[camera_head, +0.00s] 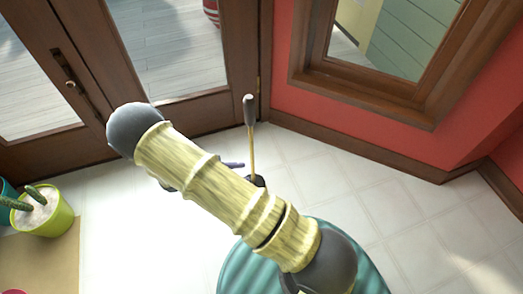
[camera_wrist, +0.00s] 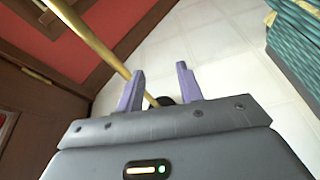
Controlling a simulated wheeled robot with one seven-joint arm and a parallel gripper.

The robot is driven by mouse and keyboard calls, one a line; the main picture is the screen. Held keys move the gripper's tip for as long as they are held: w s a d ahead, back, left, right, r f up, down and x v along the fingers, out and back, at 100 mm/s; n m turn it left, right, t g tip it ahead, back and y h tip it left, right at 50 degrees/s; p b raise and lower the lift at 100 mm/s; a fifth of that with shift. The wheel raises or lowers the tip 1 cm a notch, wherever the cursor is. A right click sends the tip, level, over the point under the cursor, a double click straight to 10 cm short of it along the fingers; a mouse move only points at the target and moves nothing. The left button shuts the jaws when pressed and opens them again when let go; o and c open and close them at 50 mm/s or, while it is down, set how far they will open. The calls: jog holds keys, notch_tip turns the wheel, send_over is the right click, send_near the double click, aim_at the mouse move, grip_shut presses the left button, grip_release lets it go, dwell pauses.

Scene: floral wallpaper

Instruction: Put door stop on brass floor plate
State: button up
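A thin gold rod (camera_head: 252,145) with a dark knob on top stands near the door; it also crosses the upper left of the wrist view (camera_wrist: 92,40). A dark rounded piece (camera_head: 258,181) shows at its foot, partly hidden by my arm. In the wrist view, a dark rounded piece (camera_wrist: 164,101) shows between my fingers; I cannot tell whether it is held or is the door stop. My gripper (camera_wrist: 158,82) has two purple fingers spread apart; a purple tip (camera_head: 233,164) shows past my arm in the head view. I cannot make out a brass floor plate.
A teal ribbed round object (camera_head: 235,270) stands at the bottom, also at upper right in the wrist view (camera_wrist: 296,40). A potted cactus (camera_head: 48,217) stands at left. Brown glazed doors (camera_head: 95,75) and a red wall (camera_head: 285,100) bound the pale tiled floor, clear at right.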

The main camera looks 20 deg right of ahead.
jog(key=s+d+r+m+t+y, duration=0.1)
jog(key=s+d+r+m+y, duration=0.2)
jog(key=r+m+y, duration=0.4)
jog(key=s+d+r+m+t+y, duration=0.1)
jog(key=s+d+r+m+y, duration=0.2)
jog(key=r+m+y, duration=0.3)
notch_tip(320, 180, up, 7)
jog(key=s+m, duration=0.1)
jog(key=m, duration=0.2)
jog(key=shift+s+d+m+t+y, duration=0.15)
jog(key=shift+s+m+t+y, duration=0.15)
jog(key=shift+y, duration=0.1)
jog(key=shift+c, duration=0.4)
dwell(1.1)
